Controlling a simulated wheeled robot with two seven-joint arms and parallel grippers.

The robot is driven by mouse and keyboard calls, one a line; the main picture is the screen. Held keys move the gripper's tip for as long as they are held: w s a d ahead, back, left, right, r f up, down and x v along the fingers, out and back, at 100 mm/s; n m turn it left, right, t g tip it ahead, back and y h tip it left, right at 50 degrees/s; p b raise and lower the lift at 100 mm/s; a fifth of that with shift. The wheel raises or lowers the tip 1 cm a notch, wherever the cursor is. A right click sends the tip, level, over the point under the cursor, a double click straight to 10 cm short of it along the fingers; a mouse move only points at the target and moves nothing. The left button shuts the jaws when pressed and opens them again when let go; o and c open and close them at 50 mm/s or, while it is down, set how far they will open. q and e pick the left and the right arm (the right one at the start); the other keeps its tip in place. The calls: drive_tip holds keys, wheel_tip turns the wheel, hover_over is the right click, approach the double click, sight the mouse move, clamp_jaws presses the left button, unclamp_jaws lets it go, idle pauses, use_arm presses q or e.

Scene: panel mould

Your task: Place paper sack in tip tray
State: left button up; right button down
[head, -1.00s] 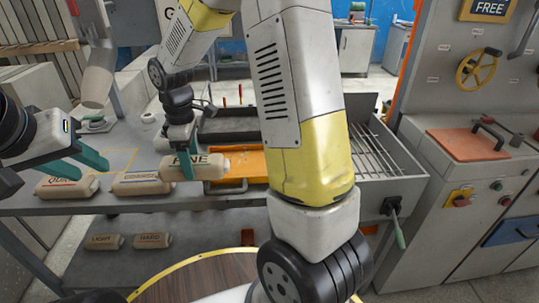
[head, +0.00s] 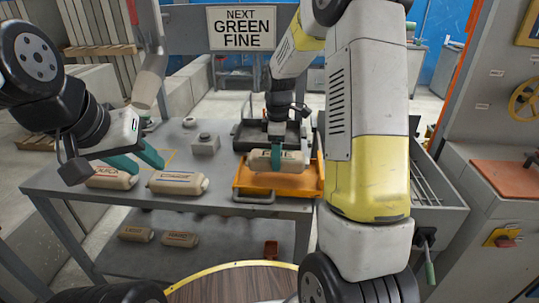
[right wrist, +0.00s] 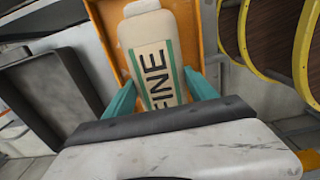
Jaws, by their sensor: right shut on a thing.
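A tan paper sack (head: 293,160) marked FINE is held in my right gripper (head: 276,158). The right wrist view shows the sack (right wrist: 148,35) lengthwise, with a green-edged label, between the two teal fingers (right wrist: 157,95). The sack is over the orange tip tray (head: 246,182). Whether it touches the tray floor I cannot tell. The tray (right wrist: 103,28) also shows behind the sack in the right wrist view. My left gripper (head: 138,163) is open and empty, above the left end of the bench near another sack.
Two sacks, one at the far left (head: 111,178) and one beside it (head: 178,183), lie on the grey bench (head: 222,205). Two more lie on the lower shelf. A dark tray (head: 244,136) stands behind the orange one. A sign (head: 241,27) reads NEXT GREEN FINE.

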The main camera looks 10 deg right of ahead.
drive_tip(key=shift+w+d+f, duration=0.15)
drive_tip(key=shift+d+f, duration=0.05)
drive_tip(key=shift+d, duration=0.05)
drive_tip(key=shift+f, duration=1.55)
drive_tip(key=shift+f, duration=0.1)
drive_tip(key=shift+c, duration=1.4)
unclamp_jaws()
wheel_tip(320, 180, up, 12)
drive_tip(key=shift+f, duration=0.1)
drive_tip(key=s+r+m+t, duration=0.2)
drive_tip(key=s+r+m, duration=0.4)
drive_tip(key=s+r, duration=0.3)
drive_tip(key=s+a+m+t+y, duration=0.2)
drive_tip(key=s+m+t, duration=0.2)
drive_tip(key=s+m, duration=0.4)
drive_tip(key=s, duration=0.7)
drive_tip(key=shift+s+r, duration=0.15)
drive_tip(key=shift+r, duration=0.2)
